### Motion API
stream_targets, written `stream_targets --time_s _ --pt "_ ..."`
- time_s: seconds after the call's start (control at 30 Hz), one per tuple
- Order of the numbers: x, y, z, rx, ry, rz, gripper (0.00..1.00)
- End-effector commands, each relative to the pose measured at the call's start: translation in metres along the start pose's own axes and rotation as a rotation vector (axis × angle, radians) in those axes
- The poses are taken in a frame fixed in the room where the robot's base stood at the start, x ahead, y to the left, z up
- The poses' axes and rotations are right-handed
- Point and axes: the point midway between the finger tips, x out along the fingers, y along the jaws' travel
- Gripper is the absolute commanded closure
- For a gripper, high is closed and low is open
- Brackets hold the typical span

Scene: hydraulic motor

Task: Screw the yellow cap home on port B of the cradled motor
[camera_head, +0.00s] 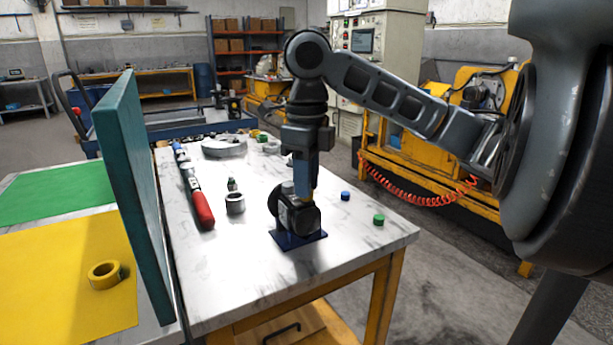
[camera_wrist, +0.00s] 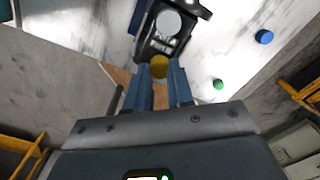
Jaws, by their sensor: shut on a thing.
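The motor (camera_head: 300,216) sits in a dark blue cradle (camera_head: 299,240) near the front edge of the marble-topped table. It also shows at the top of the wrist view (camera_wrist: 158,42). My gripper (camera_head: 305,192) points down over the motor's top right side. In the wrist view its blue fingers (camera_wrist: 163,72) are shut on the yellow cap (camera_wrist: 159,67), which is at the fingertips beside the motor's body. The fingers hide most of the cap in the head view. I cannot tell whether the cap touches port B or how deep it sits.
A blue cap (camera_head: 345,196) and a green cap (camera_head: 378,219) lie right of the cradle. A grey ring (camera_head: 235,204) and a red-handled tool (camera_head: 202,208) lie to the left. A teal upright panel (camera_head: 137,190) borders the table's left. Table between cradle and front edge is clear.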

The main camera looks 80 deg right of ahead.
Motion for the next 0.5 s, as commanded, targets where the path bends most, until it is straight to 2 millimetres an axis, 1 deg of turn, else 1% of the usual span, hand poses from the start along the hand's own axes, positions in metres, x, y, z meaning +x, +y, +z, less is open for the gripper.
stream_targets --time_s 0.1,0.23,0.33,0.5 --pt "-0.0027 0.0002 -0.0003 0.157 0.002 0.002 1.00" --pt "-0.0016 0.0003 -0.0003 0.313 0.002 0.002 1.00" --pt "-0.0003 0.0001 -0.0003 0.384 0.002 0.000 1.00" --pt "0.0011 0.0000 -0.0002 0.407 0.001 0.000 1.00"
